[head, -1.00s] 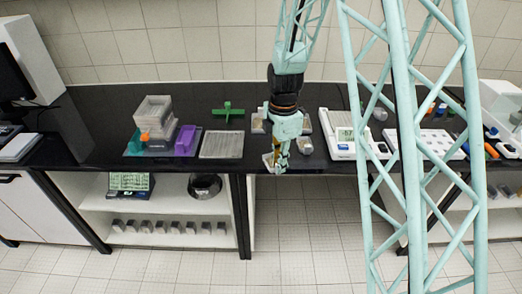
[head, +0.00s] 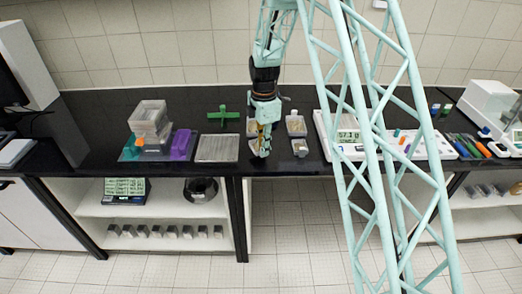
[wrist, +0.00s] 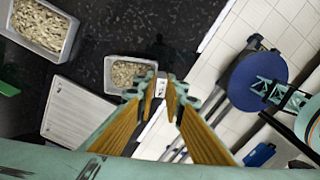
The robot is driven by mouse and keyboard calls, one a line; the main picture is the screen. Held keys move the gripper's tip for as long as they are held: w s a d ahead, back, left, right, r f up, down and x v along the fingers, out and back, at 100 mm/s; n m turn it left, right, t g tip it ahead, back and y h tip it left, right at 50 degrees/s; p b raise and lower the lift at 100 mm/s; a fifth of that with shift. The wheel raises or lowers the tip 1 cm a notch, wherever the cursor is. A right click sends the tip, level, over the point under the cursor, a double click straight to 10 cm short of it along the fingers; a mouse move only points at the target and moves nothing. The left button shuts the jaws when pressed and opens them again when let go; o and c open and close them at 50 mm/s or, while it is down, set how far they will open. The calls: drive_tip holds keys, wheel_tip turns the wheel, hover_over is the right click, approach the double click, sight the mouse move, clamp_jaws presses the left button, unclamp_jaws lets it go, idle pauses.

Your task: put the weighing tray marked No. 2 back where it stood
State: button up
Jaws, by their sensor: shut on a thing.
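My gripper (head: 263,152) is over the black bench top, to the right of a flat grey plate. In the wrist view its yellow fingers (wrist: 162,92) are shut on the white end tab of a small grey weighing tray (wrist: 130,60) filled with pale chips. The mark on the tab is too small to read. In the head view the held tray is mostly hidden by the gripper; I cannot tell whether it touches the bench. Another tray with chips (wrist: 72,45) lies farther back, also in the head view (head: 251,127). Two more trays stand to the right, one back (head: 296,125), one front (head: 300,147).
The grey plate (head: 217,148) lies left of the gripper, a green cross-shaped piece (head: 222,115) behind it. A balance (head: 347,136) showing about 57.1 g stands right. The bench's front edge is close.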

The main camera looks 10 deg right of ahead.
drive_tip(key=shift+w+f, duration=0.1)
drive_tip(key=shift+w, duration=1.1)
drive_tip(key=shift+w, duration=0.25)
drive_tip(key=shift+w+a+f, duration=0.1)
drive_tip(key=shift+w+f, duration=0.05)
drive_tip(key=shift+f, duration=1.65)
drive_tip(key=shift+f, duration=0.15)
drive_tip(key=o, duration=0.7)
